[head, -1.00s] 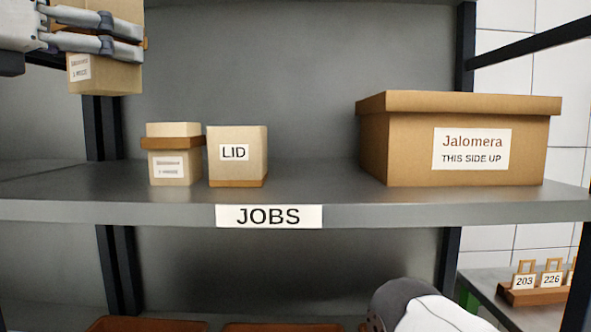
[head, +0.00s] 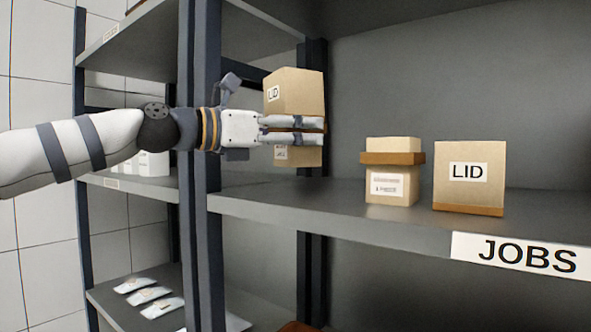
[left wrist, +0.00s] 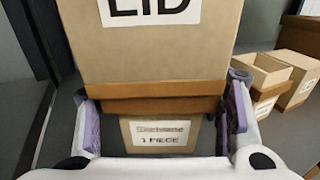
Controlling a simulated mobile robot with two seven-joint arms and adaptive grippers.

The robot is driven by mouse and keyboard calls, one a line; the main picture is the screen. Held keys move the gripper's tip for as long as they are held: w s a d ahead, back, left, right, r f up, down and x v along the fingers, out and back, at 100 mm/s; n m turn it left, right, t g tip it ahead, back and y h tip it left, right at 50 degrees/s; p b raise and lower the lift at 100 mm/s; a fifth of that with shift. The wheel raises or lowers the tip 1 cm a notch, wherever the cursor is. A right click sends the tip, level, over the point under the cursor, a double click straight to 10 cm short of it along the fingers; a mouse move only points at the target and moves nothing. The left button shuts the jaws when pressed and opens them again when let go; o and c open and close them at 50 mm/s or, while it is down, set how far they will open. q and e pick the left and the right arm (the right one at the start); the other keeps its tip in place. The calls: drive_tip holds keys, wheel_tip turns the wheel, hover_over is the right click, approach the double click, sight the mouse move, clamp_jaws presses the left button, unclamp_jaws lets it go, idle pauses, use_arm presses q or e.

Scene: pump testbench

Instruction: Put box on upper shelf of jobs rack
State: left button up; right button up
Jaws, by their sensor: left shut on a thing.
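A tan cardboard box (head: 295,92) with a LID label on its upper part and a brown band round its middle is in my left gripper (head: 318,130). It is upright at the left end of the JOBS shelf (head: 350,222) and appears to be above the shelf surface. In the left wrist view the fingers lie on either side of the box (left wrist: 150,50), near its brown band. A smaller printed label shows on its lower part. The fingers hide part of the box in the head view. My right gripper is not in view.
An open box (head: 391,187) with a brown band and a separate lid (head: 470,172) stand on the JOBS shelf to the right. A dark rack post (head: 207,200) stands beside my left arm. Flat packets (head: 150,295) lie on a lower shelf at left.

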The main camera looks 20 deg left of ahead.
sight(277, 159)
use_arm(q)
drive_tip(key=shift+w+a+f, duration=0.35)
drive_tip(key=shift+a+f, duration=0.05)
drive_tip(key=shift+f, duration=0.2)
drive_tip(key=f, duration=0.1)
drive_tip(key=f+b, duration=0.1)
drive_tip(key=f, duration=0.1)
drive_tip(key=shift+w+a+f, duration=0.15)
drive_tip(key=shift+a+f, duration=0.05)
drive_tip(key=shift+f, duration=0.05)
drive_tip(key=shift+r, duration=0.15)
drive_tip(key=o, duration=0.9)
drive_tip(key=shift+c, duration=0.2)
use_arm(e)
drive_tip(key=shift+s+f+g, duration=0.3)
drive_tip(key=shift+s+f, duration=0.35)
